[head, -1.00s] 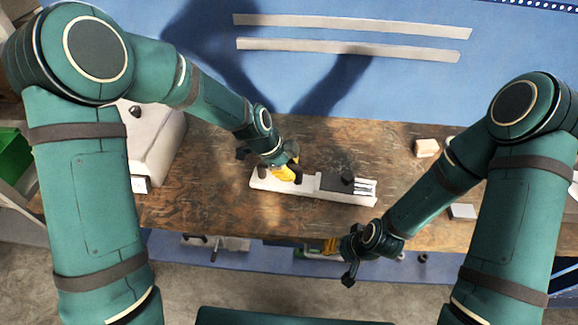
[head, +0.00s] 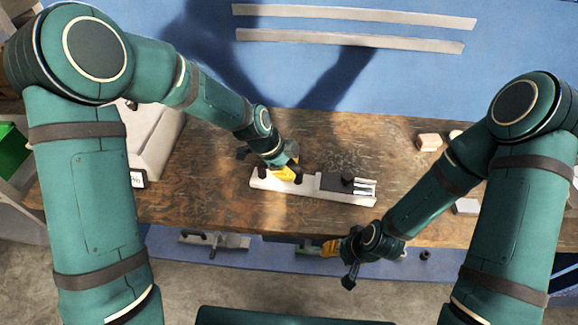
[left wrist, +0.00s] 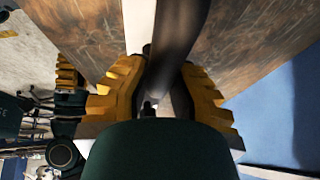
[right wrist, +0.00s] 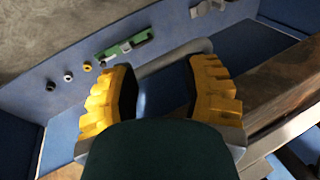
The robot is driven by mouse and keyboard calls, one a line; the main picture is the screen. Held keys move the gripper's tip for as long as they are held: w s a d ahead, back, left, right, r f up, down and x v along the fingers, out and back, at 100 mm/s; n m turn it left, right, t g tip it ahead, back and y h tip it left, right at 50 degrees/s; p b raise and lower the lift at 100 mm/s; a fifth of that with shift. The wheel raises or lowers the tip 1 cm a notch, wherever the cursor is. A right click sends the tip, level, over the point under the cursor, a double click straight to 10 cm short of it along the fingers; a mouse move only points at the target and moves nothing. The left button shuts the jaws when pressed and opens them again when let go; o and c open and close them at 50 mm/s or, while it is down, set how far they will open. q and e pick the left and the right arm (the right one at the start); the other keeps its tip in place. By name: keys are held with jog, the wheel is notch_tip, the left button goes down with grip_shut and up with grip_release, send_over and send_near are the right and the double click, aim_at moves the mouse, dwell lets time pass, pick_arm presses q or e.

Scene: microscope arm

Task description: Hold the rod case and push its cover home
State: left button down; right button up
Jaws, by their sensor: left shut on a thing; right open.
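The rod case (head: 263,182) is a long white body lying lengthwise near the front of the wooden bench. A dark cover (head: 331,182) with a black knob (head: 348,180) sits over its right half. Several silver rods (head: 366,189) show at the right end, beyond the cover. My left gripper (head: 289,174) is shut on a dark part at the left half of the case; in the left wrist view a dark bar (left wrist: 173,45) runs between its fingers. The exact contact is partly hidden. My right gripper (head: 350,262) is open and empty, low in front of the bench edge, apart from the case.
Small pale blocks (head: 430,141) lie at the bench's right. A light grey machine (head: 152,140) stands at its left. The wooden bench top (head: 210,195) is clear around the case.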

jog(key=shift+f+b, duration=0.5)
dwell(1.2)
